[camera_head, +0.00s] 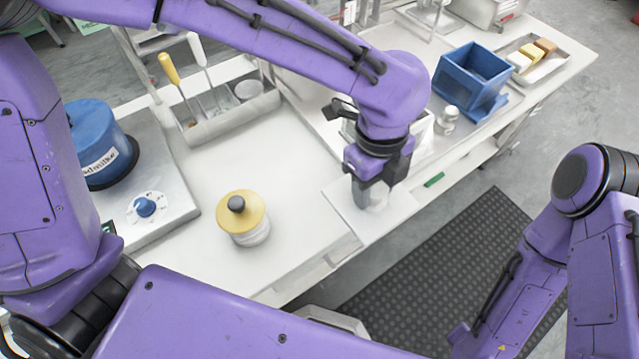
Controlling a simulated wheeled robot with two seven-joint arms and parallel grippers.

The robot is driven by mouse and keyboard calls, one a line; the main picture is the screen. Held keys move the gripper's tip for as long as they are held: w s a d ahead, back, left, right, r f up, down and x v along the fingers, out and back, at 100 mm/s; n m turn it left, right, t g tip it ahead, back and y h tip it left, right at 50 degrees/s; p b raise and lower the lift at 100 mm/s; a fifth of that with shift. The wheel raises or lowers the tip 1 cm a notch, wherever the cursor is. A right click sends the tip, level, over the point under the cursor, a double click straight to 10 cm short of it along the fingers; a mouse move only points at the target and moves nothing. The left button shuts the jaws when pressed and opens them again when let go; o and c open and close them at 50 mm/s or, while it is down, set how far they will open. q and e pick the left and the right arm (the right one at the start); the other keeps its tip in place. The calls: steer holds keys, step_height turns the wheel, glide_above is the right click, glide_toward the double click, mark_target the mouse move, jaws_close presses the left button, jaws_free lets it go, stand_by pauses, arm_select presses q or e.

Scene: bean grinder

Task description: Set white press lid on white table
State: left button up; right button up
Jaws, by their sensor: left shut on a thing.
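My left gripper (374,196) points down over the front right part of the white table (295,205). My right gripper is out of view; only part of my right arm shows at the right.
A jar with a yellow lid and dark knob (240,212) stands on the table. A blue round container (98,140) sits on a scale-like device (150,180) at left. A utensil caddy (235,115) is behind. A blue bin (472,75) and a tray (560,60) stand far right.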

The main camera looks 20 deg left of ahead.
arm_select(q)
steer(key=w+a+f, duration=0.1)
steer(key=a+f, duration=0.1)
steer(key=a, duration=0.1)
steer(key=w+a+f, duration=0.1)
steer(key=a+f, duration=0.2)
steer(key=a, duration=0.1)
steer(key=w+a+f, duration=0.1)
steer(key=a+f, duration=0.2)
steer(key=shift+w+a, duration=0.15)
steer(key=shift+w, duration=0.1)
steer(key=shift+w+a+f, duration=0.1)
steer(key=shift+a+f, duration=0.1)
steer(key=shift+f, duration=0.85)
steer(key=shift+w+a+f, duration=0.1)
steer(key=shift+a+f, duration=0.1)
steer(key=shift+f, duration=0.8)
steer(key=o, duration=1.2)
steer(key=shift+f, duration=0.15)
steer(key=shift+c, duration=0.2)
step_height(320, 180, up, 12)
steer(key=a+p, duration=0.1)
steer(key=shift+w, duration=0.4)
steer(key=shift+a, duration=0.1)
